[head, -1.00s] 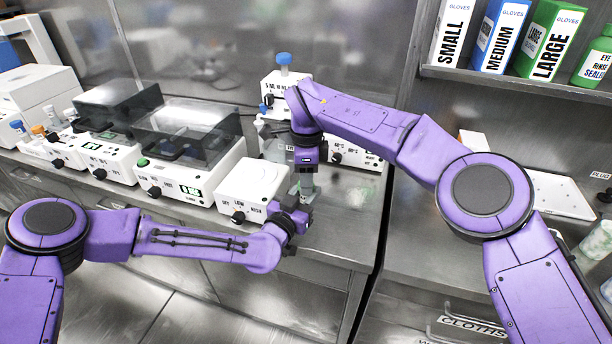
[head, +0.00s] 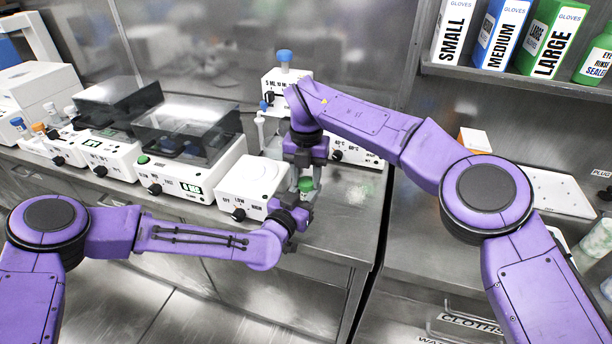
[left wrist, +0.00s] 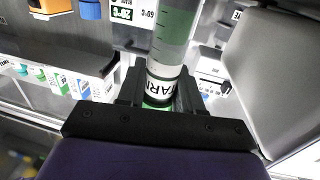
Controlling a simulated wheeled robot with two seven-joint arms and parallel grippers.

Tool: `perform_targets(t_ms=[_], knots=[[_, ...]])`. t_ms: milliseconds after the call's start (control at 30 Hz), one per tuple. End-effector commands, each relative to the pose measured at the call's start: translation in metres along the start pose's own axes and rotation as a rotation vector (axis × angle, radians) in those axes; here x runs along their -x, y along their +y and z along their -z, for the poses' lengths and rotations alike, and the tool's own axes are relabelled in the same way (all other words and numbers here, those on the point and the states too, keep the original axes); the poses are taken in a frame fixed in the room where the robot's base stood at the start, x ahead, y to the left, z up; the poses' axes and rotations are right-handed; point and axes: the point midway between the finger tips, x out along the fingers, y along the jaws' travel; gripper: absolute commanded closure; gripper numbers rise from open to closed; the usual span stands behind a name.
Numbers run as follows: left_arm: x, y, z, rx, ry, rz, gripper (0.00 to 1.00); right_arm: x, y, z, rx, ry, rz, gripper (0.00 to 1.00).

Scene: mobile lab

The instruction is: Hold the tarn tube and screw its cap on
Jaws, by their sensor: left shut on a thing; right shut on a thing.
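My left gripper (left wrist: 160,95) is shut around the tarn tube, a clear tube (left wrist: 172,45) with green contents and a white label with dark letters, seen in the left wrist view. In the head view my left gripper (head: 298,208) is above the front of the bench, with the tube mostly hidden between the two grippers. A green cap (head: 305,184) shows just above it. My right gripper (head: 305,178) points down from above and is shut on the cap. Whether the cap is seated on the tube's threads I cannot tell.
A white device with a knob (head: 252,186) stands close left of the grippers. Bare bench (head: 345,215) lies to the right.

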Motion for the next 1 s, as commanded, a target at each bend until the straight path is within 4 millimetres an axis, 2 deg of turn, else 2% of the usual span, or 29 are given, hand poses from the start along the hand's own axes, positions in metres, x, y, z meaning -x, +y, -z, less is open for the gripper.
perform_targets(t_ms=[200,233,300,600,800,1000], knots=[[0.000,0.000,0.000,0.000,-0.001,-0.001,1.00,0.000,0.001,0.002,0.002,0.004,-0.002,0.88],[0.000,0.000,0.000,0.000,-0.001,-0.001,1.00,0.000,0.001,0.002,0.002,0.004,-0.002,0.53],[0.000,0.000,0.000,0.000,-0.001,-0.001,1.00,0.000,0.001,0.001,0.002,0.003,-0.002,0.34],[0.000,0.000,0.000,0.000,0.000,0.000,1.00,0.003,0.001,0.001,0.002,0.001,-0.001,0.34],[0.000,0.000,0.000,0.000,0.000,0.000,1.00,0.031,0.001,0.000,0.002,-0.002,-0.002,0.34],[0.000,0.000,0.000,0.000,0.000,0.000,1.00,0.045,0.001,0.001,0.002,0.001,0.000,0.34]])
